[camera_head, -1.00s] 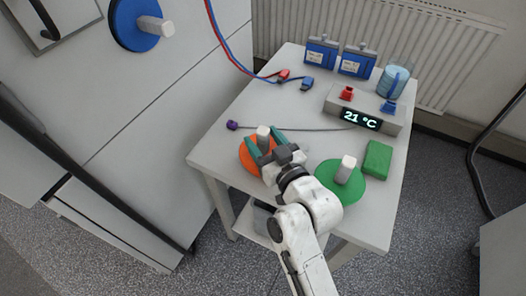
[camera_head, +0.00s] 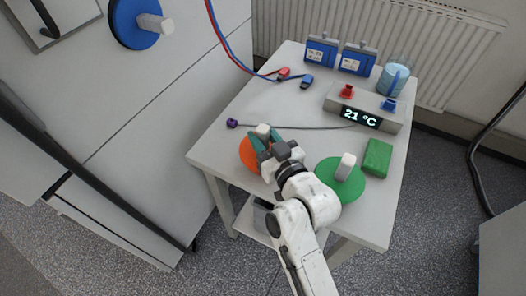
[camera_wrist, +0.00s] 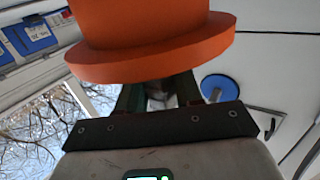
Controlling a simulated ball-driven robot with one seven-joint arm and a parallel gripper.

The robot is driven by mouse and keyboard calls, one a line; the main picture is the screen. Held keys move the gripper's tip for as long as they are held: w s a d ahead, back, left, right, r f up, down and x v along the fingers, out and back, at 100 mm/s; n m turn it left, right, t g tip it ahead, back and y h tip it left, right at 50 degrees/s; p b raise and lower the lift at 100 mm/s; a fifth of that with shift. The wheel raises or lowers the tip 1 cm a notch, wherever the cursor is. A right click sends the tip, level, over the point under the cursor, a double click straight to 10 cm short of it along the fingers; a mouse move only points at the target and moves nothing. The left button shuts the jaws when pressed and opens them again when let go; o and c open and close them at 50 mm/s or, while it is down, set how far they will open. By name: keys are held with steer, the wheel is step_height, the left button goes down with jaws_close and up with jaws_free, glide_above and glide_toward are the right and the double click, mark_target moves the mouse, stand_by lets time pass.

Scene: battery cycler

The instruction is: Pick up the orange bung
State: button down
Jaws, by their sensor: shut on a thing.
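The orange bung (camera_head: 250,152) is a round orange disc with a pale grip post on top, at the left front of the small white table. It also shows large at the top of the wrist view (camera_wrist: 150,50). My gripper (camera_head: 261,139) is shut on the bung's pale post, with a green finger on either side. In the wrist view the fingers reach up beneath the orange disc and partly hide the post. Whether the disc touches the table cannot be told from the head view.
A green bung (camera_head: 342,181) stands close to the right of my arm, with a green block (camera_head: 377,157) beyond it. A grey display box (camera_head: 364,108) stands further back. A cable with a purple end (camera_head: 232,123) lies just behind the orange bung. A blue bung (camera_head: 136,22) sits in the cabinet at upper left.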

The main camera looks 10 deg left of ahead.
mark_target(266, 133)
steer(key=shift+r, duration=0.15)
steer(key=shift+r, duration=0.4)
step_height(266, 133, up, 2)
steer(key=shift+r, duration=0.1)
steer(key=s+d+r+p, duration=0.2)
steer(key=s+r+p, duration=0.3)
steer(key=s+r, duration=0.8)
steer(key=shift+s+d+r, duration=0.25)
steer(key=shift+s+r, duration=0.15)
steer(key=shift+r, duration=0.55)
